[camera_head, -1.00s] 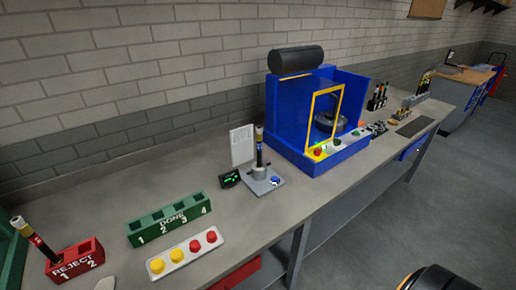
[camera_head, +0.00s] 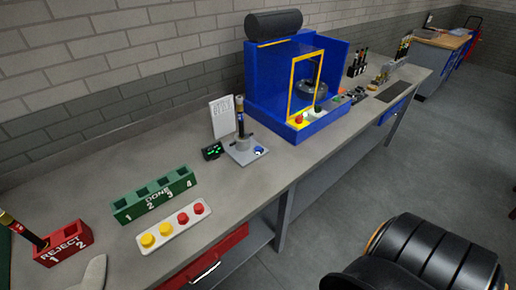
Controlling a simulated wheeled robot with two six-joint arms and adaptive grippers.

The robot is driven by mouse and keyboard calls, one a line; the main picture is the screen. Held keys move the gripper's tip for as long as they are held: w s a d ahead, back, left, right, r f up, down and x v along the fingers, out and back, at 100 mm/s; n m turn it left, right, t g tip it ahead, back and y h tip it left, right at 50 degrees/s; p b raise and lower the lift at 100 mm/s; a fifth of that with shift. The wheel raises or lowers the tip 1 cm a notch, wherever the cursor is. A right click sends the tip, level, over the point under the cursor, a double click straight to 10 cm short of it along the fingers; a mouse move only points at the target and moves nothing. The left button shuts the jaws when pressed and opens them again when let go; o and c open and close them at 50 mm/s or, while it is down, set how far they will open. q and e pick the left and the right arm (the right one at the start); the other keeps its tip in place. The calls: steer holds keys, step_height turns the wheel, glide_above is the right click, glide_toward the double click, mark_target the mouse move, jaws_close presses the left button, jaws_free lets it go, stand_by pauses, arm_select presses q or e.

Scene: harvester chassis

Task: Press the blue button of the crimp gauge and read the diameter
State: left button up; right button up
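The crimp gauge (camera_head: 242,150) stands on the grey workbench, left of the blue machine. A dark hose piece (camera_head: 240,117) with a tan top stands upright in it. The blue button (camera_head: 260,150) is at the right front of its base plate. A small black display (camera_head: 213,151) with green characters, too small to read, sits at the gauge's left. A white card (camera_head: 222,116) stands behind it. A black, rounded part of my arm shows at the bottom right, apart from the gauge.
A green DONE rack (camera_head: 152,196) with empty-looking slots and a white panel (camera_head: 174,228) of yellow and red buttons lie in front left. A red REJECT rack (camera_head: 64,245) holds one hose. The blue machine (camera_head: 292,85) stands right of the gauge. Bench surface around the gauge's front is clear.

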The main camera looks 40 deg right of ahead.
jaws_close()
stand_by(1.3)
